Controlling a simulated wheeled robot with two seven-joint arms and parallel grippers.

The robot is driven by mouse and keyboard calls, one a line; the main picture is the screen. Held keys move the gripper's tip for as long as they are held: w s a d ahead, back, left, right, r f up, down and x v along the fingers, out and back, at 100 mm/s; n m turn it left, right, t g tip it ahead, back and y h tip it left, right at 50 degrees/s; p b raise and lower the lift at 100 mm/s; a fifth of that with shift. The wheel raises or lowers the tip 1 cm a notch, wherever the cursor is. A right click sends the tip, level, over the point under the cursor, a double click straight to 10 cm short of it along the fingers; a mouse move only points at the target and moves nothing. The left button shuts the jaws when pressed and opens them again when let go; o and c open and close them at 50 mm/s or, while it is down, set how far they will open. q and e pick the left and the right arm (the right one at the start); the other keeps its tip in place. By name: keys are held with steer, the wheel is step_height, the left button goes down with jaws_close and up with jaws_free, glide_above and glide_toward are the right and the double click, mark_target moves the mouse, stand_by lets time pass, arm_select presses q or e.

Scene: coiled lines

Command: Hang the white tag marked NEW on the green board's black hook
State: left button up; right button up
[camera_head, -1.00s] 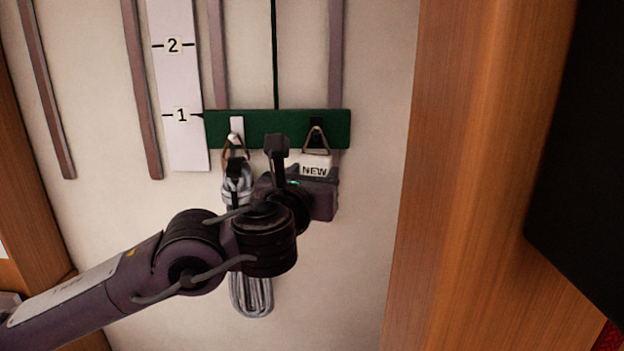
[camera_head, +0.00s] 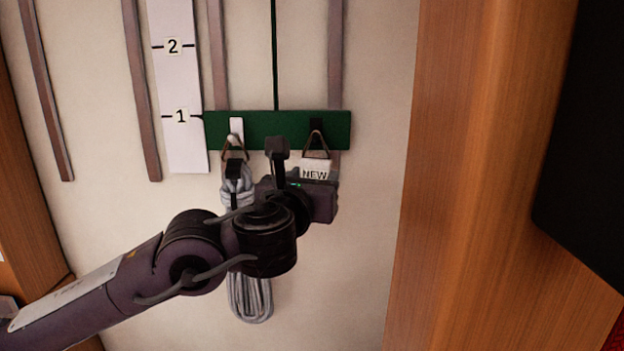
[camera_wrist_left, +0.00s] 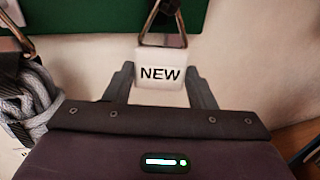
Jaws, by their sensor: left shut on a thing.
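The white tag marked NEW (camera_head: 314,170) is below the right part of the green board (camera_head: 265,128). My left gripper (camera_wrist_left: 160,88) is shut on the tag, with a finger at each side of it in the left wrist view. The tag's brown triangular loop (camera_head: 327,144) rises to the black hook (camera_head: 316,124), and its top overlaps the hook. I cannot tell for sure whether the loop is around the hook or only in front of it. The tag (camera_wrist_left: 161,72) faces the wrist camera upright. My right gripper is not in view.
A grey coiled line (camera_head: 250,298) hangs by a loop from the white hook (camera_head: 236,128) left of the black one, partly behind my left arm. A numbered white strip (camera_head: 183,90) is further left. A wooden post (camera_head: 450,180) stands to the right.

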arm_select(q)
steer(key=o, duration=1)
